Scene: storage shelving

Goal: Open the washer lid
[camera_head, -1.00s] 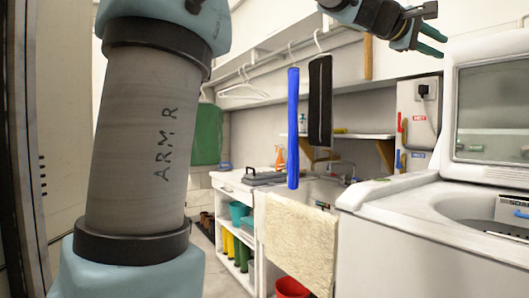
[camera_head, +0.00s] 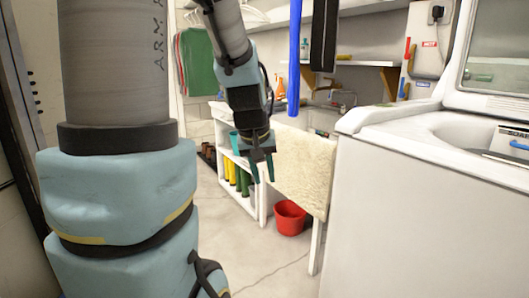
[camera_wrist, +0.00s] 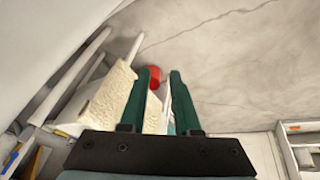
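The white washer (camera_head: 420,210) stands at the right in the head view. Its lid (camera_head: 495,60) is raised and leans back, with a window in it, and the tub opening (camera_head: 465,130) shows below. A blue and white labelled item (camera_head: 512,142) is at the opening's right. My gripper (camera_head: 262,170) hangs pointing down left of the washer, in front of the towel and low shelf, well apart from the lid. In the wrist view my gripper (camera_wrist: 162,80) has its two green fingers apart with nothing held between them.
A beige towel (camera_head: 305,165) hangs from the sink counter, with a red bucket (camera_head: 290,217) on the floor below. A white shelf (camera_head: 237,185) holds boots and pots. Blue (camera_head: 294,60) and black (camera_head: 323,35) hanging items are above the sink. Floor (camera_head: 255,250) in front is clear.

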